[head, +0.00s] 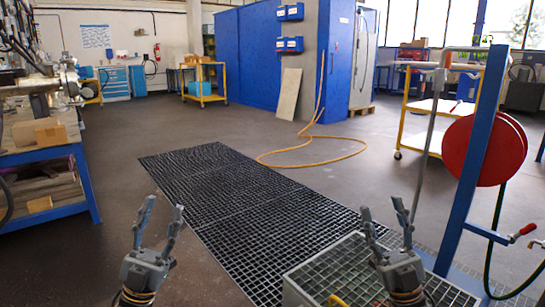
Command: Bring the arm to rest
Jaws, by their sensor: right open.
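My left gripper (164,207) is at the lower left of the head view, pointing up, with its fingers apart and nothing between them. My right gripper (384,207) is at the lower right, also pointing up, with its fingers spread and empty. It appears in front of a grey-framed crate or platform with a grating top (330,268). Both grippers appear clear of other objects. Most of both arms is out of the picture.
A blue workbench (90,195) with metal parts and cartons stands at left. A blue post (478,150) with a red hose reel (500,150) stands at right. Dark floor grating (215,185) runs through the middle, and a yellow hose (300,160) lies beyond. The central floor is largely open.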

